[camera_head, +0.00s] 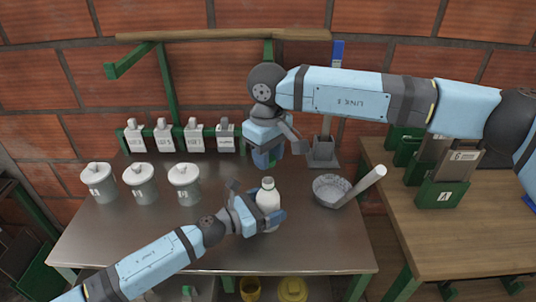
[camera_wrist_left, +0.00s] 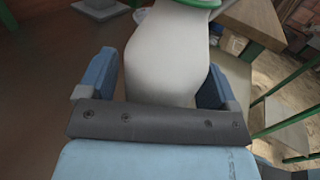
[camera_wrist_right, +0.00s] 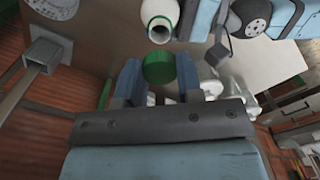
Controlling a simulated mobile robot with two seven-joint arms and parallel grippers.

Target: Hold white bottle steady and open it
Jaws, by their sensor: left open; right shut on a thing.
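The white bottle (camera_head: 268,197) stands upright on the metal table. Its open mouth shows in the right wrist view (camera_wrist_right: 161,30), with green around the neck. My left gripper (camera_head: 268,216) is open around the bottle's body, one finger on each side. The bottle also fills the space between these fingers in the left wrist view (camera_wrist_left: 165,60). My right gripper (camera_head: 267,157) is shut on a round green cap (camera_wrist_right: 159,67), apart from the bottle and above and behind it. The cap is hidden in the head view.
A speckled bowl (camera_head: 328,191) with a pale pestle (camera_head: 363,184) stands right of the bottle. Several lidded canisters (camera_head: 140,183) stand at the left, and labelled dispensers (camera_head: 164,136) line the back. A wooden table (camera_head: 440,240) with green holders is at the right. The front left tabletop is clear.

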